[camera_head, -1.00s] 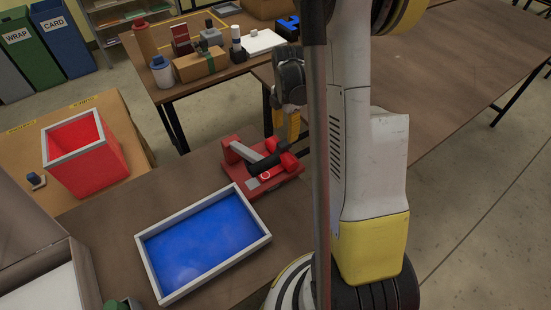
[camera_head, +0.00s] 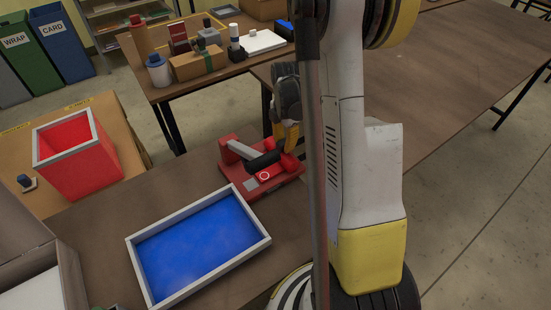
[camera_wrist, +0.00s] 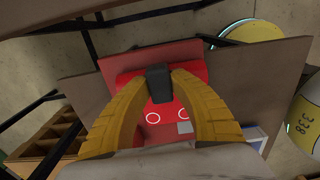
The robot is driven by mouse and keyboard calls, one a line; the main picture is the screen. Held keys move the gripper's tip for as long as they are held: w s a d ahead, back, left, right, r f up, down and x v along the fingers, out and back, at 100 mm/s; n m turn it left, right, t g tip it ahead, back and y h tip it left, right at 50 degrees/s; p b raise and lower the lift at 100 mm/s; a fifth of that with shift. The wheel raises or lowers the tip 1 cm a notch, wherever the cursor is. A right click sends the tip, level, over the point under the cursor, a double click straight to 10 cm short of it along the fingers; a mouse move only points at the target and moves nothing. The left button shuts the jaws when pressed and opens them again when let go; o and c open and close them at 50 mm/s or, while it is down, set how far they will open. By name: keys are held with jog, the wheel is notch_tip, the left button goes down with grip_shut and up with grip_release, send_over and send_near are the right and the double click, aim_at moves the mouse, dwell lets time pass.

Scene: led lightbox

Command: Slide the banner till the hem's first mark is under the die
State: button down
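A red press (camera_head: 290,182) with a grey lever (camera_head: 241,150) and a black handle (camera_head: 265,161) stands on the table; I take its head for the die. My gripper (camera_head: 290,146) comes down beside the handle's right end.
A white-framed tray (camera_head: 200,295) with a blue inside lies just in front of the press. A red open bin (camera_head: 82,172) stands at left. A back table holds a cardboard box (camera_head: 197,66) and several small items. My arm blocks the view right of the press.

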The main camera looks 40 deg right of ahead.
aim_at(273, 148)
jog(key=shift+a, duration=0.15)
jog(key=shift+w+a, duration=0.1)
jog(key=shift+a, duration=1.95)
jog(key=c, duration=1.1)
grip_release()
jog(key=shift+c, duration=0.2)
